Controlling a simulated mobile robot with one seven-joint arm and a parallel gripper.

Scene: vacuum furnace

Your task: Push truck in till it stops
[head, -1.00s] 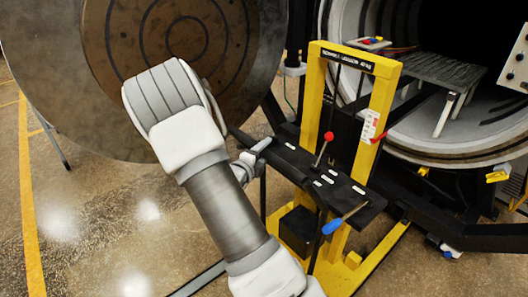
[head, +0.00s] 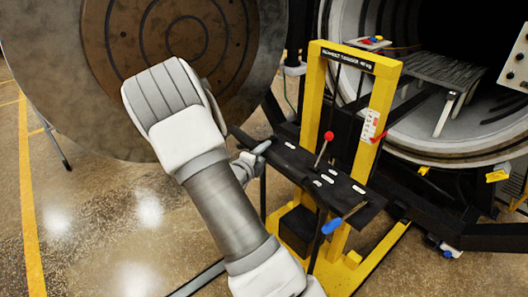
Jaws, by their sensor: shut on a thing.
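The yellow truck (head: 314,100) stands upright on the floor in front of the furnace opening, with a black deck (head: 335,186) across its mast. A red-knobbed lever (head: 328,136) and a blue-gripped lever (head: 333,226) are on it. My gripper (head: 262,150) is at the left end of the deck, beside a dark bar (head: 243,137), and is shut on part of the truck there. My wrist and arm hide much of the grip, so the exact contact cannot be seen.
The round furnace door (head: 90,60) hangs open at the left, close behind my arm. The furnace chamber (head: 440,148) at the right holds a grey grated rack (head: 425,67). A control panel (head: 516,62) is at the right edge. The floor at lower left is clear.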

